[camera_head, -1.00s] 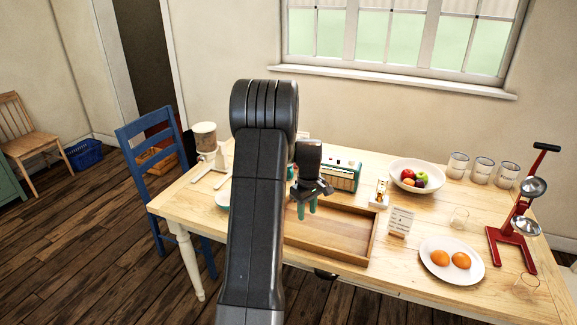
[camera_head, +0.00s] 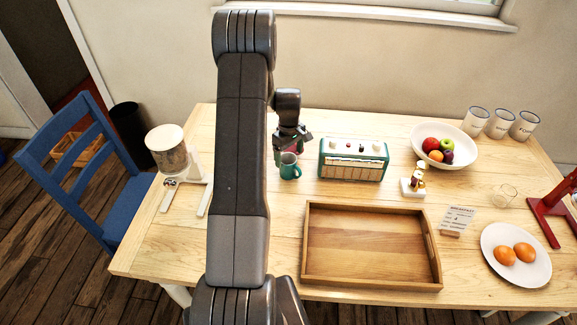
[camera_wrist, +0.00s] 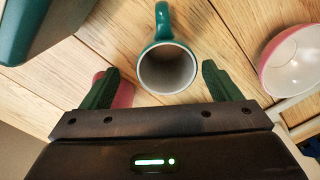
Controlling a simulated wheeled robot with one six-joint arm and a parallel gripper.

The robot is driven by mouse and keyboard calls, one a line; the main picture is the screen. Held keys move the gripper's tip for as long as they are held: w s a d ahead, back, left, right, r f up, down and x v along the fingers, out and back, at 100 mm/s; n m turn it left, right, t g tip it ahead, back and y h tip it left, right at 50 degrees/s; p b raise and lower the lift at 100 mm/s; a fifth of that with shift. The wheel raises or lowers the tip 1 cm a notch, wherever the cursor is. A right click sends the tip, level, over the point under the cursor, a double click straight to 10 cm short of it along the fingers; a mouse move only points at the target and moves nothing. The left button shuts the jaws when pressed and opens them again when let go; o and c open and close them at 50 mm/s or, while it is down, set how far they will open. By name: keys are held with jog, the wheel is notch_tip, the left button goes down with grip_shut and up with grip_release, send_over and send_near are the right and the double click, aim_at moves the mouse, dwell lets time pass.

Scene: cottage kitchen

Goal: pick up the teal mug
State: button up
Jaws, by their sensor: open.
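The teal mug (camera_head: 290,170) stands upright on the wooden table, left of the radio and behind the tray. My gripper (camera_head: 292,140) is just above and behind it, pointing down. In the wrist view the mug (camera_wrist: 167,68) shows its open, empty mouth between the two spread fingers of my gripper (camera_wrist: 163,88), with its handle toward the top of the picture. The fingers show gaps to the mug on both sides. I cannot tell how far the fingertips reach down beside it.
A teal radio (camera_head: 353,160) stands right of the mug. A pink object (camera_wrist: 123,94) is partly hidden behind one finger. A pink bowl (camera_wrist: 295,62) lies to the other side. The empty wooden tray (camera_head: 370,288) is in front.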

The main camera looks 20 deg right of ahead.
aim_at(289, 167)
jog(key=shift+w+f, duration=0.1)
jog(key=shift+f, duration=0.2)
jog(key=f+p, duration=0.1)
jog(key=f, duration=0.1)
jog(key=s+f+p, duration=0.1)
jog(key=f, duration=0.1)
jog(key=shift+s+a+f, duration=0.15)
jog(key=shift+f, duration=0.5)
jog(key=shift+c, duration=0.4)
jog(key=c, duration=1.1)
